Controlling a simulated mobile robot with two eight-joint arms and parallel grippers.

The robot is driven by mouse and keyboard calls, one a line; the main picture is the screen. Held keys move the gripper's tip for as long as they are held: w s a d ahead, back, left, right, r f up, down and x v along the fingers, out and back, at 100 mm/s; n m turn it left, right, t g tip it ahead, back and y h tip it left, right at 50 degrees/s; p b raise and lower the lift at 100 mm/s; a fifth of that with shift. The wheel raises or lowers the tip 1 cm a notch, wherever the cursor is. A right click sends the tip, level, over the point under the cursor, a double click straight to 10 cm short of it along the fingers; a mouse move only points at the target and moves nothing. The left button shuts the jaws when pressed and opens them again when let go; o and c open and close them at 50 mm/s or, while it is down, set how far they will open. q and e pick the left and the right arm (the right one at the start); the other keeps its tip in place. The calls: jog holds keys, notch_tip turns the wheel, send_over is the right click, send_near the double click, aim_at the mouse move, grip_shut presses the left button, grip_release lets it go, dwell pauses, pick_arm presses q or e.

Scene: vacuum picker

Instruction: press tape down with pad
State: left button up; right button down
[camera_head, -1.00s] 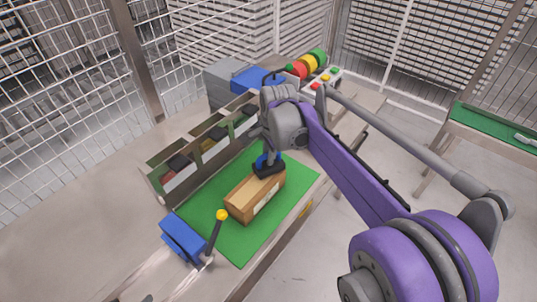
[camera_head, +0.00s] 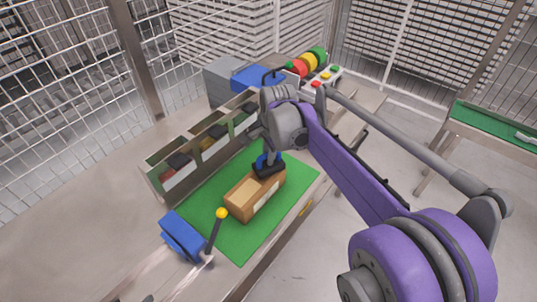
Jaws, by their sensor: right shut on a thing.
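A brown cardboard box (camera_head: 243,199) lies on the green mat (camera_head: 230,240), with a paler strip along its top and a light label on its side. A black pad (camera_head: 268,169) with a blue part above it is at the far right end of the box's top and appears to touch it. My right gripper (camera_head: 268,152) is shut on the pad's handle from above, its fingers partly hidden by the purple arm's wrist. The tape itself is hard to make out. My left gripper is not in view.
A row of grey bins (camera_head: 212,140) stands behind the mat. A blue block (camera_head: 183,236) and a yellow-knobbed lever (camera_head: 221,214) are at the near left. Coloured discs (camera_head: 306,63) and a button panel (camera_head: 325,77) stand at the back.

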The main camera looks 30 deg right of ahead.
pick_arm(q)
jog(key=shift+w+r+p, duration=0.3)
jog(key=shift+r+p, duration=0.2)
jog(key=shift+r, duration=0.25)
pick_arm(e)
notch_tip(320, 180, up, 2)
jog(key=shift+r, duration=0.1)
jog(key=shift+r+p, duration=0.6)
jog(key=shift+r, duration=0.6)
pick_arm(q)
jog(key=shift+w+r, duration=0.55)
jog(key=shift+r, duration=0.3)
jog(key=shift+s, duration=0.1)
